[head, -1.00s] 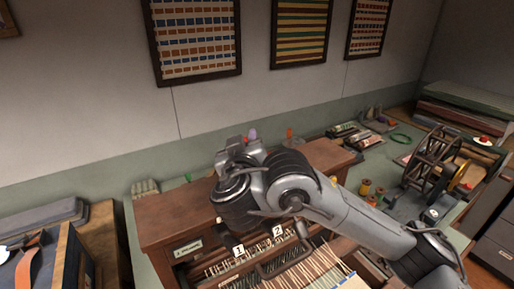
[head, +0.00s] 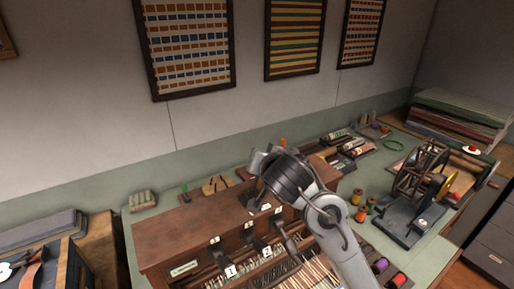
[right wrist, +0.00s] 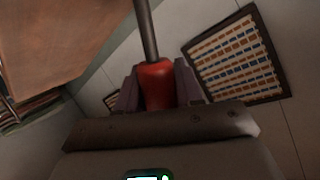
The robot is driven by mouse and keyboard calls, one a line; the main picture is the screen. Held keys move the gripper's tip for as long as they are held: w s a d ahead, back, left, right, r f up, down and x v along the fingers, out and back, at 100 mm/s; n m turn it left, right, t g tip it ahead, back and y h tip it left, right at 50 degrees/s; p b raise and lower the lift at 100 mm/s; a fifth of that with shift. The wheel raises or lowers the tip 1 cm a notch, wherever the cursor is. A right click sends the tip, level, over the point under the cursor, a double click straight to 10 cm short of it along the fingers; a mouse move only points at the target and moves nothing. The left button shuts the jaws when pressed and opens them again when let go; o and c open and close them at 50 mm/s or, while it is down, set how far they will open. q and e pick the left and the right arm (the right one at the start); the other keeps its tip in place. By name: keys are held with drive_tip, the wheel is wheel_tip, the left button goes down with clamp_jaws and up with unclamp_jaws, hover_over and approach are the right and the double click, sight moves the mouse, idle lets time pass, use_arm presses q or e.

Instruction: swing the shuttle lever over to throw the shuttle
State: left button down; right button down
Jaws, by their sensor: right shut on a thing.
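The shuttle lever shows in the right wrist view as a red handle (right wrist: 157,86) on a grey metal rod (right wrist: 147,30). My right gripper (right wrist: 158,92) is shut on the red handle, with a finger on each side. In the head view my right gripper (head: 262,165) is above the right part of the wooden loom (head: 185,230), and my own wrist hides the lever. The loom's pale threads (head: 300,275) and white labels 1 and 2 are in front. I cannot make out the shuttle. My left gripper is not in view.
A winding wheel (head: 425,170) stands to the right on the green bench, with thread spools (head: 360,215) beside the loom. Small tools and a green peg (head: 184,188) are behind the loom. Framed weavings (head: 187,45) hang on the wall.

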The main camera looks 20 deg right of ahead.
drive_tip(key=shift+d+p, duration=0.2)
drive_tip(key=shift+p, duration=0.25)
drive_tip(key=shift+w+d+f+m+y, duration=0.1)
drive_tip(key=shift+d+f+m+y, duration=0.1)
drive_tip(key=shift+m+y, duration=0.1)
drive_tip(key=c, duration=0.8)
unclamp_jaws()
drive_tip(key=shift+s+r, duration=0.1)
drive_tip(key=shift+s, duration=0.2)
drive_tip(key=v, duration=1)
drive_tip(key=shift+r, duration=0.2)
